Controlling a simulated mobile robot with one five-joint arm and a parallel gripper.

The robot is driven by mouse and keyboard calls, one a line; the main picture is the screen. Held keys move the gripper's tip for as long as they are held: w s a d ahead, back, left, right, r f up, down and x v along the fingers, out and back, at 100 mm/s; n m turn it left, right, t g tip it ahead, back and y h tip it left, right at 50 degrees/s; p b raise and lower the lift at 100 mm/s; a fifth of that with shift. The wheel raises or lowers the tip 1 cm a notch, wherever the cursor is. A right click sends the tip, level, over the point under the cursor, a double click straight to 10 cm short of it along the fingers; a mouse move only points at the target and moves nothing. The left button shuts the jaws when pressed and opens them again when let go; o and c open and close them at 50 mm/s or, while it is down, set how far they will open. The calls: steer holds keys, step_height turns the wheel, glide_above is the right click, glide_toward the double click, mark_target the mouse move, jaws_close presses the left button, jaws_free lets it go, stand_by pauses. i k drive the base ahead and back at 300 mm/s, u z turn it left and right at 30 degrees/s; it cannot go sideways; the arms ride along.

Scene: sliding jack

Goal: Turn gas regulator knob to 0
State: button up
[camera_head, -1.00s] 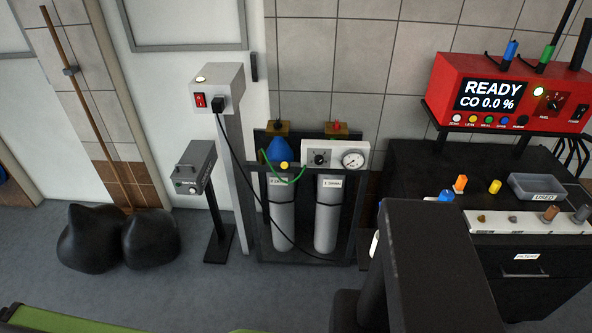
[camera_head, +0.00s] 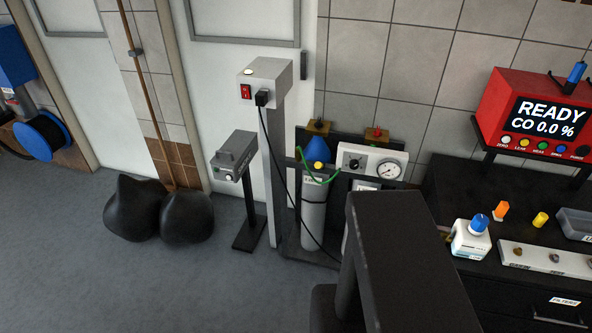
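The gas regulator is a white panel (camera_head: 372,163) mounted above two grey gas cylinders. Its small black knob (camera_head: 354,163) is on the left of the panel, and a round gauge (camera_head: 389,170) is on the right. The knob's marks and the gauge's reading are too small to make out. A green hose (camera_head: 318,181) runs from the panel's left side to the left cylinder (camera_head: 313,215). My dark arm stands in the foreground and hides most of the right cylinder. My gripper does not show.
A grey post (camera_head: 270,150) with a red switch and black cable stands left of the cylinders. A smaller box on a stand (camera_head: 233,156) is beside it. Black sacks (camera_head: 160,212) lie farther left. A black cabinet with a red CO analyser (camera_head: 530,118) is right. Floor is open at front left.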

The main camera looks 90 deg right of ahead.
mark_target(354, 164)
steer(key=u, duration=0.15)
steer(key=i, duration=1.25)
steer(key=z, duration=0.1)
steer(key=k, duration=0.2)
steer(key=z, duration=4.05)
steer(key=i, duration=0.5)
steer(key=z, duration=0.15)
steer(key=k, duration=0.6)
steer(key=u, duration=0.2)
steer(key=i, duration=0.6)
steer(key=z, duration=0.05)
